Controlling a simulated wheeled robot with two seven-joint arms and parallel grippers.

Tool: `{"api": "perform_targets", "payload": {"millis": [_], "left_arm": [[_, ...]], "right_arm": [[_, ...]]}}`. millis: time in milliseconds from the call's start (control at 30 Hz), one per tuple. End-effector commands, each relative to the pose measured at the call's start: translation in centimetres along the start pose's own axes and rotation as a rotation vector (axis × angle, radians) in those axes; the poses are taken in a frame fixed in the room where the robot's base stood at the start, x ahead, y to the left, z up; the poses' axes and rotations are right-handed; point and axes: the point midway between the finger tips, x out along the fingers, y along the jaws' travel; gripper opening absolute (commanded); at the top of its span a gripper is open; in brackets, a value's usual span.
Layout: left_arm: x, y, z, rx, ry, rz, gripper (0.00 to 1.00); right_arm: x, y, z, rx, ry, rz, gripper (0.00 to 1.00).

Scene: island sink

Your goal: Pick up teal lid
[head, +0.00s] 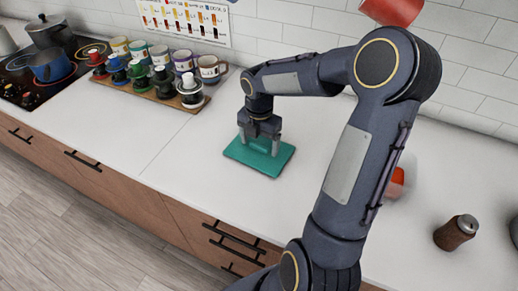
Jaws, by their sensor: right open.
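The teal lid (243,157) lies flat on the white counter, near the middle of the head view. It is a flat rectangular piece with a raised part that my gripper partly hides. My right gripper (259,149) points down right over the lid, with its fingers apart around the raised part. I cannot tell whether the fingers touch the lid. My left gripper is not in view.
A brown jar (456,232) stands at the right. A red object (396,10) is at the top right. The counter left of the lid is clear.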

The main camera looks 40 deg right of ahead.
Motion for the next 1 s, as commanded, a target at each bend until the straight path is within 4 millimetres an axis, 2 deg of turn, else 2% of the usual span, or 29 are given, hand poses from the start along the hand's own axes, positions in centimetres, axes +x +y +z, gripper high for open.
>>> {"api": "perform_targets", "payload": {"millis": [233,600,867,1000], "left_arm": [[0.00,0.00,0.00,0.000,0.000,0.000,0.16],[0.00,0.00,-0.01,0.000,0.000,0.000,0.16],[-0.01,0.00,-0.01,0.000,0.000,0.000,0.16],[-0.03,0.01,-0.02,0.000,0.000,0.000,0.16]], "right_arm": [[0.26,0.00,0.00,0.001,0.000,0.001,0.81],[0.23,0.00,0.01,0.001,0.000,0.001,0.34],[0.13,0.01,0.02,0.001,-0.001,0.001,0.33],[-0.55,0.04,0.07,0.001,-0.002,0.001,0.33]]}}
